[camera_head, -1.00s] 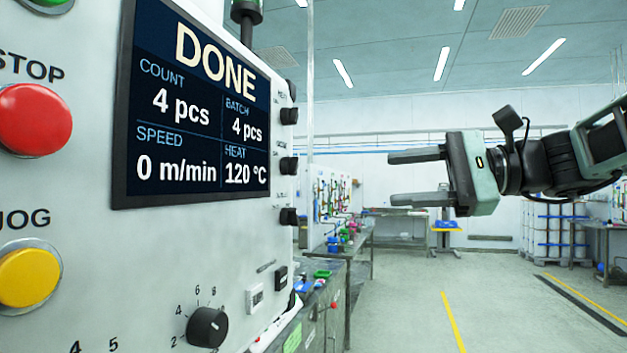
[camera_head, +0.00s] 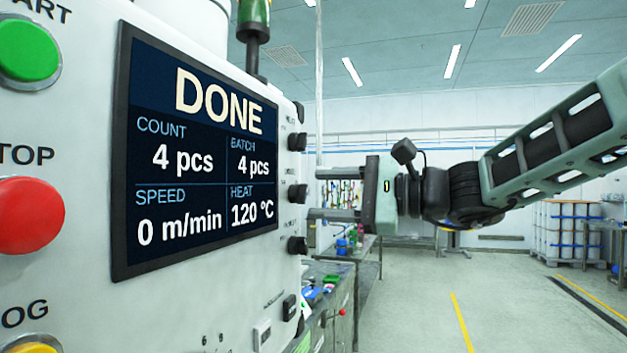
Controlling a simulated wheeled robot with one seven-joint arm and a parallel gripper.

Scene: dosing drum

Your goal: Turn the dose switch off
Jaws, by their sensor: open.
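A pale control panel (camera_head: 75,125) fills the left. Several black knobs stick out along its right edge: an upper one (camera_head: 297,142), a middle one (camera_head: 297,193) and a lower one (camera_head: 297,245). A small white switch (camera_head: 262,333) and a black one (camera_head: 290,307) sit lower right. Their labels are too small to read, so I cannot tell which is the dose switch. My gripper (camera_head: 313,193) is open and empty. Its two fingers point left, one above and one below the middle knob's height, close to it in the picture; contact cannot be told.
The screen (camera_head: 195,155) reads DONE, 4 pcs, 0 m/min, 120 °C. A green start button (camera_head: 27,50) and a red stop button (camera_head: 28,215) are at the left. A green signal lamp (camera_head: 254,20) stands on top. A bench with small items is behind; open floor lies right.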

